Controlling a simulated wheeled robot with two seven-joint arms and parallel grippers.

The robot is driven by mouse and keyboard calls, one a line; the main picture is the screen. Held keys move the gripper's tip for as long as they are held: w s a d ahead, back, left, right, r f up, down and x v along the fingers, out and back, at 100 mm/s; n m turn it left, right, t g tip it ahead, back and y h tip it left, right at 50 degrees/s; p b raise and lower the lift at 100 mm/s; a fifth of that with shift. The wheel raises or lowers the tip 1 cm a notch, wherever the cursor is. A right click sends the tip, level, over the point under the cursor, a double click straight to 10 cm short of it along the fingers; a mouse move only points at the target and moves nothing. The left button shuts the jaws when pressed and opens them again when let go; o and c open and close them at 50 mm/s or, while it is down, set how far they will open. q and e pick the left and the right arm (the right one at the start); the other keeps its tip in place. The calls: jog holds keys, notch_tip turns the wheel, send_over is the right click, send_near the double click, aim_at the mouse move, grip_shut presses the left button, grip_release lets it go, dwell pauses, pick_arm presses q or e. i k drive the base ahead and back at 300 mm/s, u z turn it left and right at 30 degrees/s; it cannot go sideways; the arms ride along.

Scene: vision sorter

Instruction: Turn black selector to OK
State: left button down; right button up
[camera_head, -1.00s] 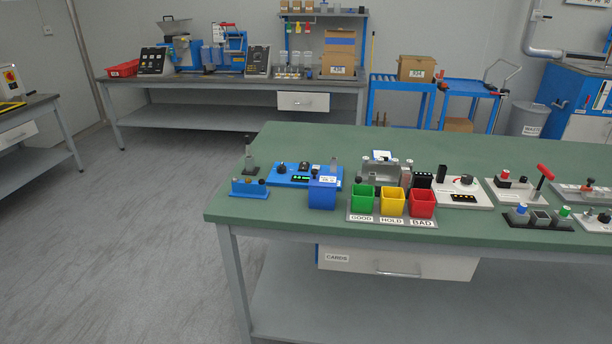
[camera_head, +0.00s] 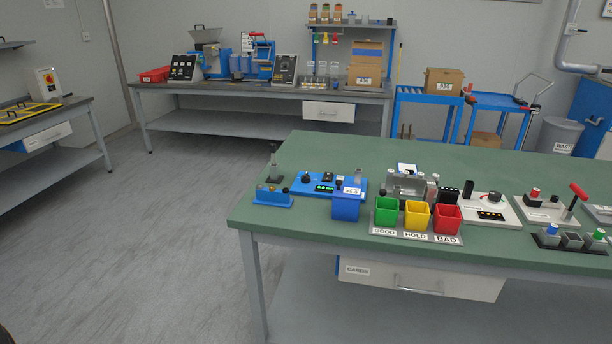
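A blue panel (camera_head: 300,186) with black knobs and a lit green display (camera_head: 324,188) sits on the green-topped table (camera_head: 330,150), near its left end. One black knob (camera_head: 306,177) stands on the panel's left part. A white panel (camera_head: 472,208) to the right carries a round dark dial (camera_head: 495,197) and an upright black handle (camera_head: 468,189). I cannot tell which of these is the selector, and no OK mark is readable. Neither of my grippers is in view.
Green (camera_head: 386,209), yellow (camera_head: 417,214) and red (camera_head: 447,219) bins marked GOOD, HOLD and BAD stand at the table's front edge. A blue bin (camera_head: 346,206) is left of them. Open floor (camera_head: 150,250) lies left of the table.

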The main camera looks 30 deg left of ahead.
aim_at(305, 178)
jog(key=z, duration=0.6)
jog(key=k, duration=0.2)
jog(key=u, duration=1.7)
jog(key=i, duration=1.2)
jog(key=u, duration=0.35)
